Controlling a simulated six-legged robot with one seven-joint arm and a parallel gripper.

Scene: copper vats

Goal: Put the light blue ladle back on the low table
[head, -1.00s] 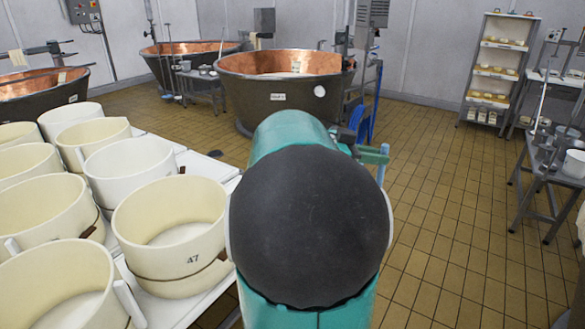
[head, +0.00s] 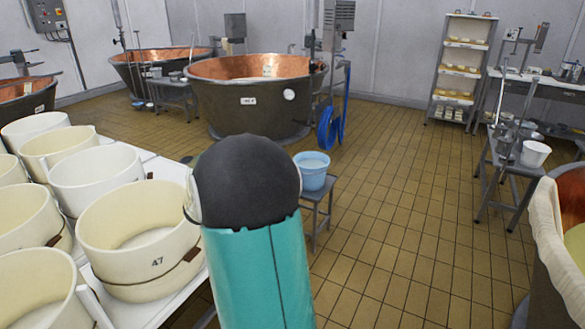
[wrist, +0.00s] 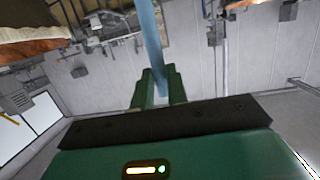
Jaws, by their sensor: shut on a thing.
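The light blue ladle (wrist: 151,38) shows in the wrist view as a long pale blue handle. My gripper (wrist: 159,88) is shut on this handle between its two green fingers. The ladle's bowl is out of the frame. In the head view my own arm hides the gripper and the ladle. A small low grey table (head: 318,195) stands just right of my arm with a light blue bucket (head: 313,172) on it. Another low grey table (head: 175,91) stands by the back vats. I cannot tell which one the task means.
White tubs (head: 140,235) crowd a white table on the left. A copper vat (head: 250,100) stands ahead, and a cloth-draped vat (head: 560,240) is close at right. A grey bench (head: 512,170) stands farther right. The tiled floor (head: 400,210) between is clear.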

